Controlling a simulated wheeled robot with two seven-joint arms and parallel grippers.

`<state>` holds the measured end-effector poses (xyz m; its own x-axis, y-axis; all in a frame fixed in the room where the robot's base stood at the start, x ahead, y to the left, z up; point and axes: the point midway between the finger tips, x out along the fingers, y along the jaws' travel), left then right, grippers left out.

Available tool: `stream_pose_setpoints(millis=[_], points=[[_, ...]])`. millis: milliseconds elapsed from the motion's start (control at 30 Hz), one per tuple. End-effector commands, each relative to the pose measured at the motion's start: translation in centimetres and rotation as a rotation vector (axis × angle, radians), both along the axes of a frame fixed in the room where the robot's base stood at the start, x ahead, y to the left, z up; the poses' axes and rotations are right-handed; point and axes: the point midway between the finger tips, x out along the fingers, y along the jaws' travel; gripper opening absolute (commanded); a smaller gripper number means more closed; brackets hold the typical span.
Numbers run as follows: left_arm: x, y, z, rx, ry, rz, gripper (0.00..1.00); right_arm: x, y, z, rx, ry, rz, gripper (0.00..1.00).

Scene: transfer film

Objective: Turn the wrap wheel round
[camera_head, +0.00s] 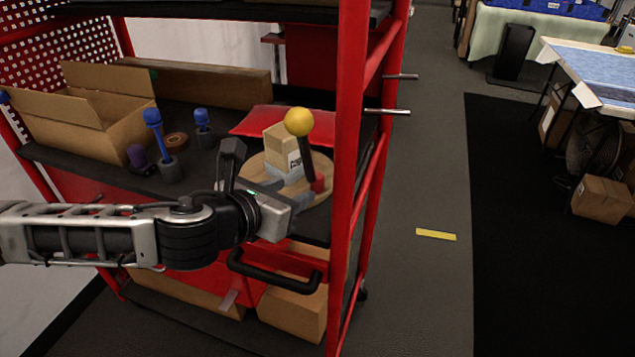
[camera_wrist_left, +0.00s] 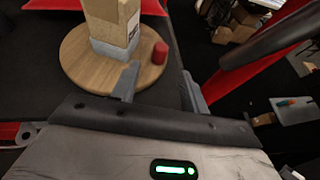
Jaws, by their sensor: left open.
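The wrap wheel is a round wooden disc (camera_head: 256,166) on the cart's dark shelf. A tan box with a grey wrapped lower part (camera_head: 284,150) stands upright on it. A short red peg (camera_head: 319,182) stands near the disc's edge; it also shows in the left wrist view (camera_wrist_left: 160,53). My left gripper (camera_head: 292,190) is open and empty at the disc's near edge. In the left wrist view its fingers (camera_wrist_left: 160,86) are spread, with the peg just beyond their tips, roughly between them. My right gripper is not in view.
A yellow ball on a dark stick (camera_head: 298,121) rises by the box; its base is unclear. A red cart post (camera_head: 348,130) stands close on the right. An open carton (camera_head: 95,125), blue-handled tools (camera_head: 154,118) and a tape roll (camera_head: 176,140) are on the left.

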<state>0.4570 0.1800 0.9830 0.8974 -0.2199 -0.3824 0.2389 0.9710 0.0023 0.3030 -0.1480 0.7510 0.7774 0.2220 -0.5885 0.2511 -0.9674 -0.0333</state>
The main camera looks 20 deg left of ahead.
Motion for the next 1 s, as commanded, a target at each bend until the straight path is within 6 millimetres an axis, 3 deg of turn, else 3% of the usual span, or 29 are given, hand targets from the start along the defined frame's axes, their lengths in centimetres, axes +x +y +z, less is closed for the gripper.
stream_pose_setpoints(millis=[200, 400, 600, 900, 1000], points=[[4.4, -1.2, -1.8, 0.000, 0.000, -0.001, 0.45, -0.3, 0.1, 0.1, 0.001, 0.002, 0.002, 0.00], [7.4, -1.9, -3.2, 0.000, 0.001, -0.001, 0.45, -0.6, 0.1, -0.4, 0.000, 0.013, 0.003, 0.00], [8.8, -2.2, -3.7, -0.001, 0.001, -0.001, 0.45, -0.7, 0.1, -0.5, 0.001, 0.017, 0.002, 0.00], [8.9, -2.3, -3.8, -0.001, 0.001, -0.001, 0.45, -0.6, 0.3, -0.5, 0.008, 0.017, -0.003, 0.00], [8.9, -2.3, -3.8, -0.001, 0.001, -0.001, 0.20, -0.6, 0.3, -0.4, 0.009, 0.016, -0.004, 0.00]])
